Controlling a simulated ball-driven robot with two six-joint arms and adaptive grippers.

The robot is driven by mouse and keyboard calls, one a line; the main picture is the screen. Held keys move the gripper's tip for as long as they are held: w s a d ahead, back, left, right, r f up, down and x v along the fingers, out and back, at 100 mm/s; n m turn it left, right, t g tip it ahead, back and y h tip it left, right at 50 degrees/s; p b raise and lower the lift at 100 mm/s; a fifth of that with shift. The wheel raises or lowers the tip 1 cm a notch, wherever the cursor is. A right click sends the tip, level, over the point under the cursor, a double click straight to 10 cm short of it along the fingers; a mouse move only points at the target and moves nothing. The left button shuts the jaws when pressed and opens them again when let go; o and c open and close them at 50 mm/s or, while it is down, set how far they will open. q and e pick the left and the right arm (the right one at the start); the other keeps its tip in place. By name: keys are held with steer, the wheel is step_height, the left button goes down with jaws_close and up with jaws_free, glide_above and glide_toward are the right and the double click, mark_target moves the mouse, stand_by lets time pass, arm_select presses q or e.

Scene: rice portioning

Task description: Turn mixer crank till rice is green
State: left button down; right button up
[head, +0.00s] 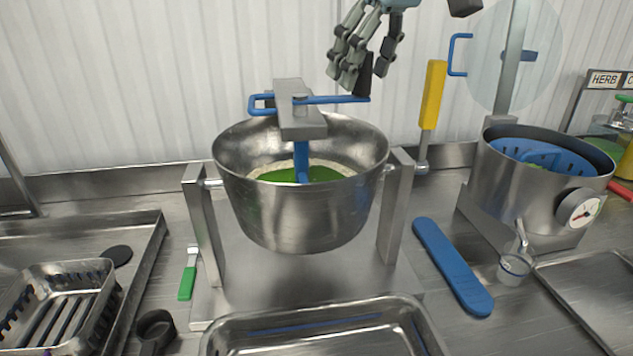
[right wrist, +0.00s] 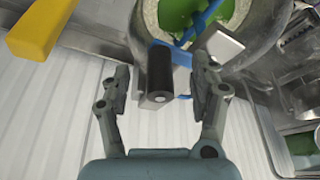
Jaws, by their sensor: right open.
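The steel mixing bowl (head: 300,210) hangs between two posts in the middle of the head view. Green and whitish rice (head: 270,173) lies in it, the green not covering all of the pale. The blue crank (head: 335,100) runs across the grey bridge above the bowl, with a black grip (head: 365,76) upright at its right end. My right gripper (head: 345,75) is open beside that grip. In the right wrist view the black grip (right wrist: 158,75) stands between the open fingers (right wrist: 162,92), with gaps on both sides. My left gripper is out of view.
A steel pot (head: 535,190) with a blue insert and a dial stands at the right. A blue paddle (head: 452,265) lies on the counter. Steel trays (head: 215,340) stand in front and a green-handled tool (head: 187,282) lies left.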

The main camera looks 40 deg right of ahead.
steer(key=shift+f+b, duration=0.7)
steer(key=shift+f, duration=0.4)
steer(key=shift+r, duration=0.1)
steer(key=shift+r+p, duration=0.4)
steer(key=shift+p, duration=0.2)
steer(key=shift+c, duration=0.4)
steer(key=c, duration=1)
steer(key=shift+c, duration=0.2)
